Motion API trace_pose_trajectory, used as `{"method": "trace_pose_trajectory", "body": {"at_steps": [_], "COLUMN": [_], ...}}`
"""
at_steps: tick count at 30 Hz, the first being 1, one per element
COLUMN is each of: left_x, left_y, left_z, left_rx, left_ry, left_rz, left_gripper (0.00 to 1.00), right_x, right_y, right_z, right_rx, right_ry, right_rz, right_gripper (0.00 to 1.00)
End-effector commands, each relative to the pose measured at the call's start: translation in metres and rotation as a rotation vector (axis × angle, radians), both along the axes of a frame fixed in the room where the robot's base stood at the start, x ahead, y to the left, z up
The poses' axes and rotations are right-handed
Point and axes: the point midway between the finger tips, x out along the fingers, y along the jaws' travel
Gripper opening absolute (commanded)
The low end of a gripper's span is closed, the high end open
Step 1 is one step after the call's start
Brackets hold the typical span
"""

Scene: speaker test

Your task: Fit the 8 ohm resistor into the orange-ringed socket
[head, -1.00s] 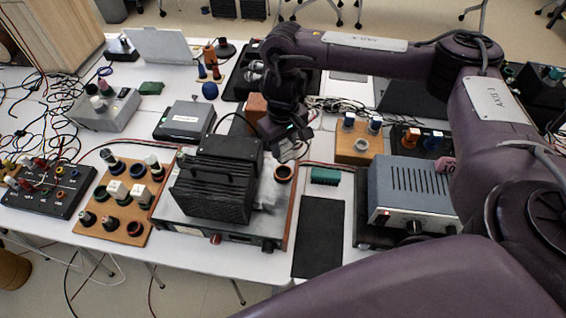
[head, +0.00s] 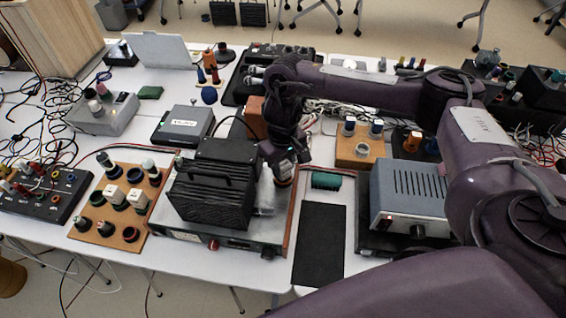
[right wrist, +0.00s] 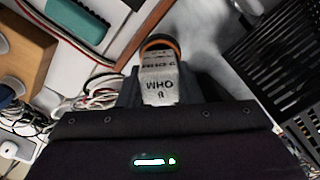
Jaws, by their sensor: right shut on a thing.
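The 8 ohm resistor is a pale block (right wrist: 160,78) with "OHM" printed on it, seen between my right gripper's fingers in the right wrist view. My right gripper (head: 284,165) is shut on it, above the right part of the bench unit (head: 268,238). The orange-ringed socket (right wrist: 161,41) shows as an orange arc with a dark inside just beyond the resistor's far end. In the head view the gripper covers most of this socket (head: 284,183). I cannot tell whether the resistor's end is inside the ring or just above it. My left gripper is not in view.
A black finned block (head: 212,185) stands on the bench unit, close left of the gripper. A grey metal box (head: 408,192) and wooden stand (head: 360,152) are to the right. A wooden board with several plugs (head: 118,205) is at left. A black mat (head: 319,243) lies bare in front.

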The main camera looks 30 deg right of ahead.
Motion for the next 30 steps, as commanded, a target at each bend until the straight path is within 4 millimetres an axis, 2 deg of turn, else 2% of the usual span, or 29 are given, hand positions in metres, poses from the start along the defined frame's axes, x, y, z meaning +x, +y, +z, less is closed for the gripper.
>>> {"method": "trace_pose_trajectory", "body": {"at_steps": [1,2,6,17,30], "left_x": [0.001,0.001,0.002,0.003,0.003], "left_y": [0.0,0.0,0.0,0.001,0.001], "left_z": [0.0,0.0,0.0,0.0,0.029], "left_rx": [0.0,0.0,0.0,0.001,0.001], "left_ry": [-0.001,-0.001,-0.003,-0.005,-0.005], "left_rz": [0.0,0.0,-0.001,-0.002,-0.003], "left_gripper": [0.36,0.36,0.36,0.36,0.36], "right_x": [0.0,0.0,0.0,0.001,0.001], "right_y": [0.0,0.0,0.0,0.0,0.0], "right_z": [-0.002,-0.001,-0.001,0.004,0.092], "right_rx": [0.0,0.0,0.0,0.001,0.0], "right_ry": [0.0,0.0,0.0,-0.002,-0.005], "right_rz": [0.0,0.0,0.0,0.001,0.002], "right_gripper": [0.09,0.36,0.54,0.54,0.54]}}
